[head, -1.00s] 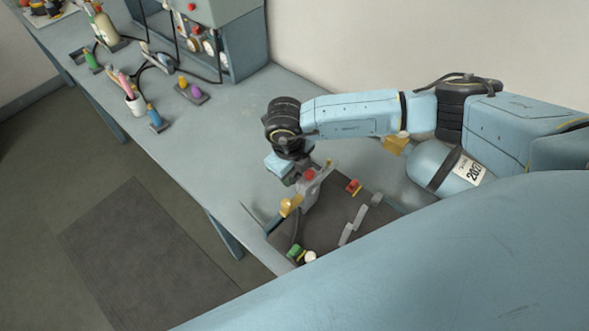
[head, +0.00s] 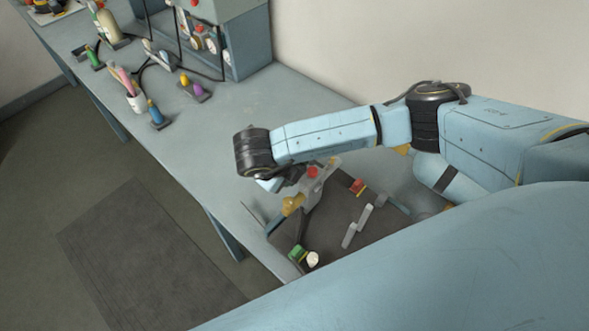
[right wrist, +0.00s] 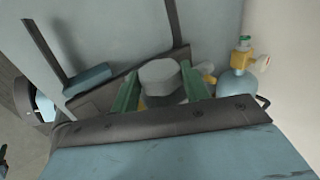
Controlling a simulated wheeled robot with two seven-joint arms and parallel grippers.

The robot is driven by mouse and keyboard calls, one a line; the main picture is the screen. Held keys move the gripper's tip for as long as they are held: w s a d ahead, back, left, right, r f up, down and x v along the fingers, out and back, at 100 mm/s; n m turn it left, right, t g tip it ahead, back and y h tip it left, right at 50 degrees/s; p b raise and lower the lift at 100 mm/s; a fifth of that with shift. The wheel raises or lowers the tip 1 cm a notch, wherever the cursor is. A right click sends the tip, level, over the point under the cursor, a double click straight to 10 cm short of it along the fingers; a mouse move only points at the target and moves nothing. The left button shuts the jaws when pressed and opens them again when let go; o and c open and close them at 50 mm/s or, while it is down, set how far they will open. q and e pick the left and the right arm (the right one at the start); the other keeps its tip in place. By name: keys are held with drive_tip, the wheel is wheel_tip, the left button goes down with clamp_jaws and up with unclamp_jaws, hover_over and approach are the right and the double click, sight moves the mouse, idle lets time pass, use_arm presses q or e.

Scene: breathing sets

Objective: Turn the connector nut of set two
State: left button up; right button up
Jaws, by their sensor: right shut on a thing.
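A grey faceted nut (right wrist: 160,76) sits between the two green fingers of my right gripper (right wrist: 162,92) in the right wrist view. The fingers are shut on it. In the head view my right gripper (head: 287,179) is at the left end of my right arm, beside a grey fitting with a red knob (head: 313,172) and a brass-coloured part (head: 292,205). The nut is hidden there behind the wrist. A blue cylinder (head: 462,186) is partly covered by my arm; a cylinder with a green and yellow valve (right wrist: 241,58) shows in the wrist view. My left gripper is not in view.
A dark mat (head: 335,232) holds a red-topped part (head: 358,186), grey strips (head: 350,235), a green piece (head: 297,252) and a white round piece (head: 313,259). The bench between is clear.

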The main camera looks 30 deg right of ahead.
drive_tip(key=o, duration=1)
drive_tip(key=shift+v, duration=6.75)
